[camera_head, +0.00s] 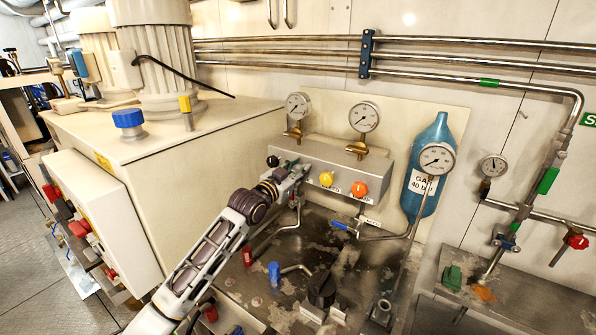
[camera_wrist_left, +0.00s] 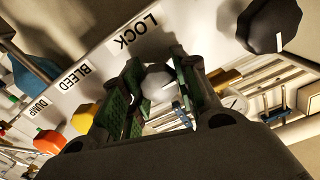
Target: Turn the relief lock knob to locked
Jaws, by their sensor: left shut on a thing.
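The relief lock knob (camera_wrist_left: 157,80) shows in the left wrist view as a pale grey-white round knob beside the LOCK label (camera_wrist_left: 137,30). My left gripper (camera_wrist_left: 158,88) has its two green-padded fingers on either side of this knob and is shut on it. In the head view my left gripper (camera_head: 296,170) reaches the front of the grey valve panel (camera_head: 345,160), and it hides the knob there. Which way the knob is turned I cannot tell. My right gripper is in neither view.
On the panel, a black knob (camera_head: 272,161) sits left of my gripper. A yellow knob (camera_head: 326,179) and an orange knob (camera_head: 359,188) sit to its right. Gauges (camera_head: 364,117) stand above the panel. A blue-handled valve (camera_head: 343,228) and pipes lie below.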

